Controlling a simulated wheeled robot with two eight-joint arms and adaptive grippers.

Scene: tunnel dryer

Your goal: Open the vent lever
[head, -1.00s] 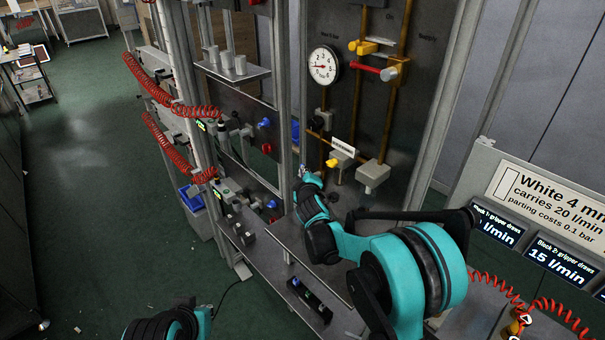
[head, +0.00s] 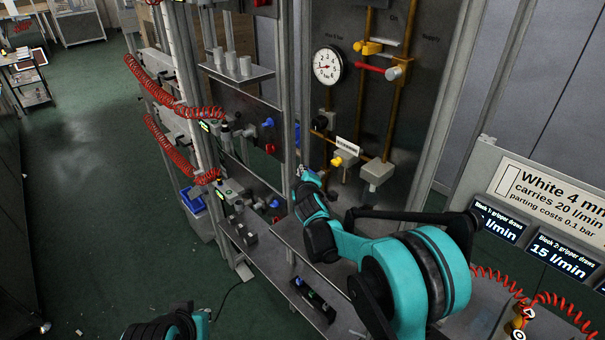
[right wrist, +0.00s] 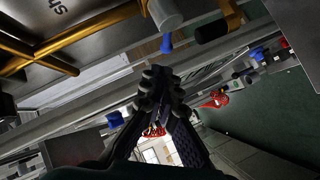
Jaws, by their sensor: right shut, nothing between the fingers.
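I cannot tell for sure which handle is the vent lever. On the upright panel, a red lever (head: 371,68) and a yellow lever (head: 368,48) sit on brass pipes, and a yellow handle (head: 336,162) sits lower, beside a small label too small to read. My right gripper (head: 302,173) is left of and slightly below that yellow handle, apart from it. In the right wrist view its fingers (right wrist: 165,88) are together and empty; a blue lever (right wrist: 166,44) on a grey cylinder shows just beyond them. My left gripper is out of view; only part of its arm shows.
A round gauge (head: 328,65) is on the panel. Metal uprights (head: 285,90) stand left of it, close to my right gripper. Blue knobs (head: 267,123), a shelf with cylinders (head: 240,75) and red coiled hoses (head: 165,95) are farther left.

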